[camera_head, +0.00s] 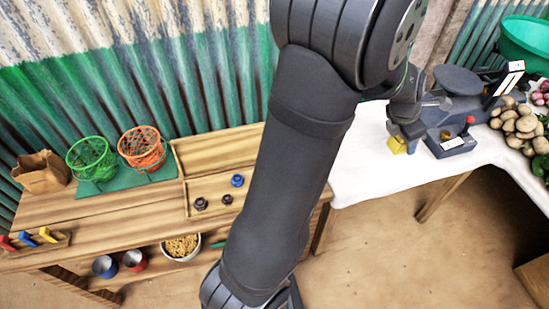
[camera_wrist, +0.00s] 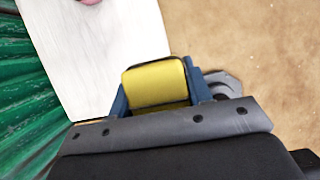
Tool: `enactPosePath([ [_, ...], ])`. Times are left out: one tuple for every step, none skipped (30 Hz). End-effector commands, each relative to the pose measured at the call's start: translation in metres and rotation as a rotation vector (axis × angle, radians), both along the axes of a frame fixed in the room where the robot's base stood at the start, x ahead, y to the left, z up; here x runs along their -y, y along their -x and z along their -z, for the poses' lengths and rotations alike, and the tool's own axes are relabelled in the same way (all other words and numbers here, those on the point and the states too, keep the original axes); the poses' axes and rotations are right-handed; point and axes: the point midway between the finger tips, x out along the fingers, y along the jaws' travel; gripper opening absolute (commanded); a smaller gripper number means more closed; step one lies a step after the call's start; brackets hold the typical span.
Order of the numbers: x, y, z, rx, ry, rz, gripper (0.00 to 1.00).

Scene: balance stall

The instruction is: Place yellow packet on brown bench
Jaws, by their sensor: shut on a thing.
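The yellow packet (camera_wrist: 155,84) is between the blue fingers of my gripper (camera_wrist: 155,98) in the wrist view. My gripper is shut on it. In the head view the yellow packet (camera_head: 397,145) is small, held under my gripper (camera_head: 404,148) by the front edge of the white-topped table, left of the scale. I cannot tell whether it touches the table top. The brown wooden bench (camera_head: 130,212) stands on the left of the head view. My arm crosses the middle of the view and hides the bench's right part.
On the bench are a green basket (camera_head: 91,160), an orange basket (camera_head: 142,150), a brown bag (camera_head: 41,173) and a wooden tray (camera_head: 222,178) with dark weights. The white table (camera_head: 365,180) holds a scale (camera_head: 458,82) and potatoes (camera_head: 517,122). The bench's front middle is bare.

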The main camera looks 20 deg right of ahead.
Motion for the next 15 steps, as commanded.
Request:
enactPosePath([
  [-0.009,-0.012,-0.001,0.001,0.001,-0.027,0.17],
  [-0.014,-0.018,-0.001,0.001,0.001,-0.043,0.17],
  [-0.022,-0.027,-0.001,0.001,0.002,-0.065,0.17],
  [-0.029,-0.035,-0.001,0.001,0.002,-0.085,0.17],
  [-0.035,-0.043,-0.001,0.001,0.002,-0.103,0.17],
  [-0.046,-0.053,-0.001,0.001,0.002,-0.131,0.17],
  [-0.054,-0.061,-0.001,0.0,0.001,-0.154,0.17],
  [-0.063,-0.07,-0.002,0.001,0.002,-0.177,0.17],
  [-0.075,-0.081,-0.002,0.001,0.002,-0.207,0.17],
  [-0.085,-0.088,-0.003,0.001,0.002,-0.231,0.17],
  [-0.095,-0.096,-0.003,0.0,0.002,-0.256,0.17],
  [-0.108,-0.106,-0.002,0.0,0.001,-0.287,0.17],
  [-0.118,-0.113,-0.002,0.0,0.001,-0.311,0.17],
  [-0.128,-0.12,-0.003,0.001,0.002,-0.334,0.17],
  [-0.141,-0.128,-0.003,0.001,0.002,-0.365,0.17],
])
